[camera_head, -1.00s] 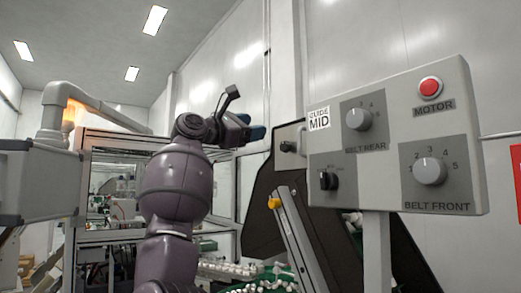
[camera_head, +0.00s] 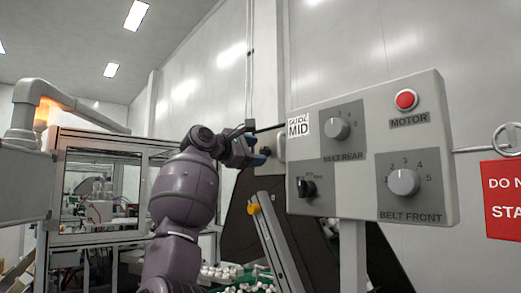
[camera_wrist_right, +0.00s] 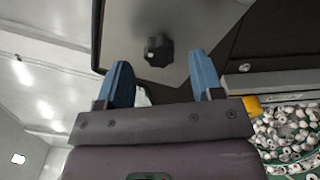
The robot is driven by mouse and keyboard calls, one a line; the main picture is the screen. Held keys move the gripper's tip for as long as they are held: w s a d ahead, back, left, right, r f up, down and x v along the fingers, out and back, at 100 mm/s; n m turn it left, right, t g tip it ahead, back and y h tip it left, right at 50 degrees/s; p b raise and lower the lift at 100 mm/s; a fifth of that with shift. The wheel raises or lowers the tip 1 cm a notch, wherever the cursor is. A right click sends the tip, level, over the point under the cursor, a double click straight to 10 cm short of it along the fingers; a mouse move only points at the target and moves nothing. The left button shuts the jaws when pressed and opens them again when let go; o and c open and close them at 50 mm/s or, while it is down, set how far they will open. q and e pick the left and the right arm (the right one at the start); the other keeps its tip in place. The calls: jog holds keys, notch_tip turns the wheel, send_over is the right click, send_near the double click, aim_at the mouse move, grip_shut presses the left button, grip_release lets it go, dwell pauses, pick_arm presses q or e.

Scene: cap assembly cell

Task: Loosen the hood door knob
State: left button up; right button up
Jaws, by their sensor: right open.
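The black lobed hood door knob (camera_wrist_right: 158,50) sits on a grey plate (camera_wrist_right: 205,22) in the right wrist view. In the head view, that plate (camera_head: 280,146) is partly behind the control panel, and I cannot make out the knob near my gripper. My right gripper (camera_head: 258,156) is open, with blue fingers pointing toward the plate. In the right wrist view its two fingertips (camera_wrist_right: 160,60) lie either side of the knob's lower part. The knob appears beyond the tips, and I see no contact. My left gripper is not in view.
A control panel (camera_head: 438,140) with dials, a black switch (camera_head: 306,188) and a red button (camera_head: 405,100) stands right of my gripper. A slanted metal rail (camera_head: 280,245) with a yellow piece (camera_head: 253,208) is below. White caps (camera_wrist_right: 290,130) lie in a green-edged bin.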

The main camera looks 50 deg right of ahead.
jog(key=shift+s+d, duration=0.15)
jog(key=shift+d, duration=1)
jog(key=c, duration=0.9)
